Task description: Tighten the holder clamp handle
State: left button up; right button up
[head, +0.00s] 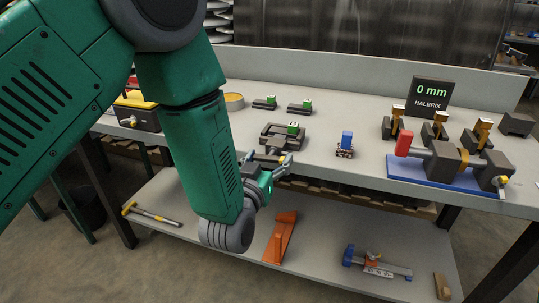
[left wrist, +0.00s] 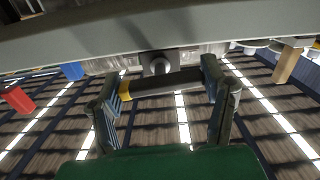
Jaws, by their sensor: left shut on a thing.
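The holder clamp (head: 272,131) is a dark grey block device at the table's front edge, with a small green-topped block (head: 293,128) on it. My left gripper (head: 266,160) is at the front of the clamp, just off the table edge. In the head view the gripper mostly hides the handle. My right gripper is not in view.
A small blue-topped block (head: 346,140) stands mid-table. Two green-topped pieces (head: 299,107) sit behind. The lower shelf (head: 330,228) holds tools.

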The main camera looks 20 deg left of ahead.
pick_arm(q)
jog(key=shift+f+m, duration=0.1)
jog(key=shift+m, duration=0.5)
jog(key=o, duration=1.1)
jog(key=shift+o, duration=0.2)
jog(key=shift+s, duration=0.1)
jog(key=s, duration=1.1)
jog(key=shift+s+a, duration=0.15)
jog(key=shift+s, duration=0.25)
